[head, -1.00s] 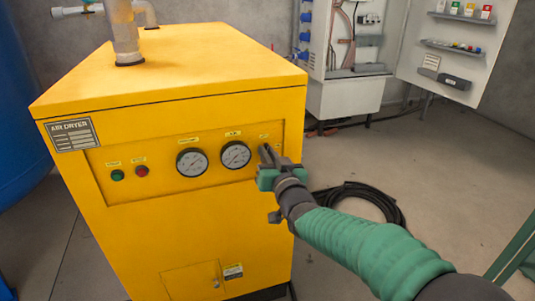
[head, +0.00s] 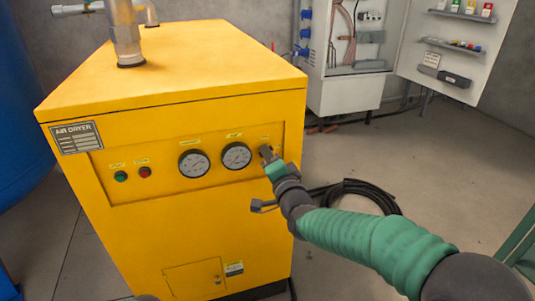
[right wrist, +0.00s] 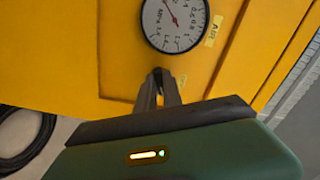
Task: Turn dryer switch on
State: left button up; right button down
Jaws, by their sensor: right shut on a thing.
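The yellow air dryer (head: 150,240) stands in the middle of the head view, with a front panel of two round gauges, a green button (head: 121,176) and a red button (head: 145,172). My right gripper (head: 266,153) is at the right end of this panel, beside the right gauge (head: 236,155). In the right wrist view its fingers (right wrist: 157,78) are close together on a small dark part at the panel, which looks like the dryer switch. The fingers hide most of the switch, so its position cannot be told. My left gripper is not in view.
A pipe (head: 123,40) rises from the dryer's top. A blue tank (head: 20,110) stands at the left. An open electrical cabinet (head: 345,95) is at the back, and a coiled black hose (head: 365,190) lies on the floor right of the dryer.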

jog(key=m, duration=0.2)
jog(key=m+p, duration=0.1)
jog(key=m, duration=0.1)
jog(key=shift+d+f+m, duration=0.1)
jog(key=shift+f+m, duration=0.1)
jog(key=shift+m, duration=0.2)
dwell(0.4)
jog(key=c, duration=1.5)
grip_release()
jog(key=p+v, duration=0.5)
jog(key=v, duration=1.2)
jog(key=shift+w, duration=0.1)
